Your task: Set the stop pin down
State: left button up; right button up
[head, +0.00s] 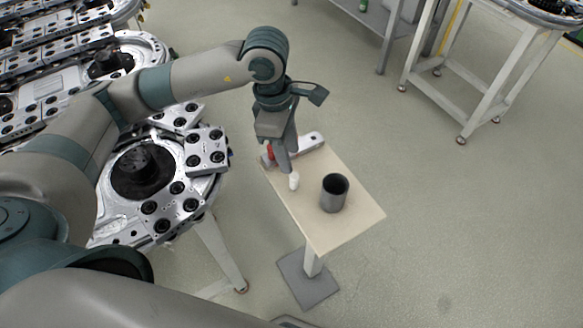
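My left gripper (286,167) points down over the small beige table (345,225), near its left edge. A small white pin-like piece (293,182) shows right at its fingertips; it may be the stop pin. I cannot tell whether the fingers grip it or whether it touches the tabletop. The fingers overlap in this view, so their opening is hidden. A small red part (270,152) shows just left of the fingers, partly covered by them. My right gripper is not in view.
A dark grey open cup (334,193) stands on the table, right of the gripper. The metal ring track (162,224) is on the left. A white-framed stand (480,85) is at the upper right, with clear floor between.

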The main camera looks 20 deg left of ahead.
pick_arm(q)
jog(key=r, duration=0.3)
jog(key=shift+a+b, duration=0.25)
jog(key=shift+b, duration=0.05)
dwell(0.3)
